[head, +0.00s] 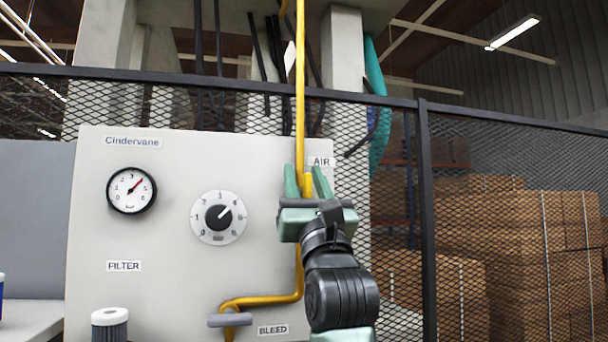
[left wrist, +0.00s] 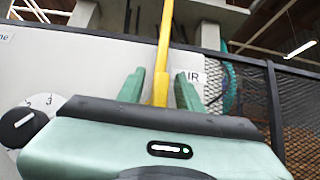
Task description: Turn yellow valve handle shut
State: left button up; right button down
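The yellow valve handle (head: 307,182) appears as a slightly wider yellow piece beside the AIR label, in line with the upright yellow pipe (head: 300,90). It also shows in the left wrist view (left wrist: 160,90), upright between the fingers. My left gripper (head: 306,180) is open, pointing up the panel, one green finger on each side of the handle. In the left wrist view gaps show between the handle and both fingers (left wrist: 160,92). The handle's lower end and pivot are hidden behind the gripper body. My right gripper is in neither view.
The pale panel (head: 150,230) carries a pressure gauge (head: 131,190), a round dial (head: 218,217) and a grey lever (head: 230,320) near the BLEED label. A mesh fence (head: 424,200) stands behind, with stacked cartons (head: 515,245) beyond.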

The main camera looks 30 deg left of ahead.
pick_arm(q)
jog(key=c, duration=0.6)
grip_shut()
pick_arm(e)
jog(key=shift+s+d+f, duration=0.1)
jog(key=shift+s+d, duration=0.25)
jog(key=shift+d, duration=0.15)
